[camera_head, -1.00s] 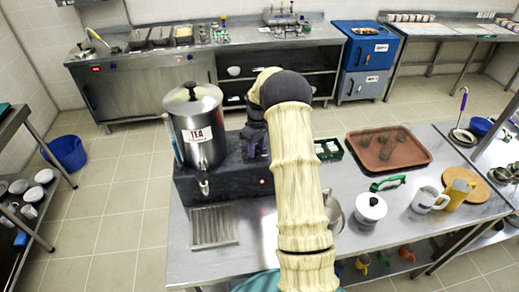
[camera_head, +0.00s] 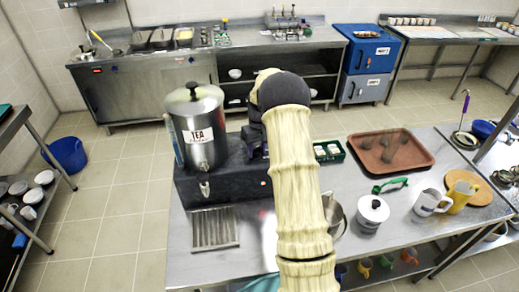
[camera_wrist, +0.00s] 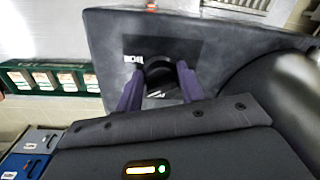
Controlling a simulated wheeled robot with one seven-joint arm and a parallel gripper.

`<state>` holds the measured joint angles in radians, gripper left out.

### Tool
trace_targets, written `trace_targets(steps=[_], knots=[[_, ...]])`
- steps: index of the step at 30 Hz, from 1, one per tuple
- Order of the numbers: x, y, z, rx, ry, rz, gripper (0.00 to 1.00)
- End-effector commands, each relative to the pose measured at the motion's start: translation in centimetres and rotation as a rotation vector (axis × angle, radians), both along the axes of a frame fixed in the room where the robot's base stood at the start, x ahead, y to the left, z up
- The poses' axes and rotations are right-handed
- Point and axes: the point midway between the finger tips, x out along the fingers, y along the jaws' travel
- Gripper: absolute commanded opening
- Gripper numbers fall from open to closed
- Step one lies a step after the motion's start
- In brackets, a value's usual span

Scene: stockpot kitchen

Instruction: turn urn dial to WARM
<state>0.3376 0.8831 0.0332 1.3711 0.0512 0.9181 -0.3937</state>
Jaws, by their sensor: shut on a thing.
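Another white marking below the dial is too small to read. My gripper (camera_wrist: 160,70) is shut on the dial, one purple finger on each side. In the head view, the dial is hidden behind my gripper (camera_head: 255,143) and arm. The dial's pointer setting cannot be told.
A slotted drip tray (camera_head: 215,228) lies in front of the urn.

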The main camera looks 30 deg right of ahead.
Motion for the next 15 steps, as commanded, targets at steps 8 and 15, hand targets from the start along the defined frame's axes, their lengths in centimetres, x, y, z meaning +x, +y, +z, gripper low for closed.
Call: trace_targets(steps=[8, 15], knots=[[0.35, 0.04, 0.27, -0.001, -0.013, 0.0, 0.59], [0.21, -0.11, 0.44, -0.002, -0.008, -0.001, 0.59]])
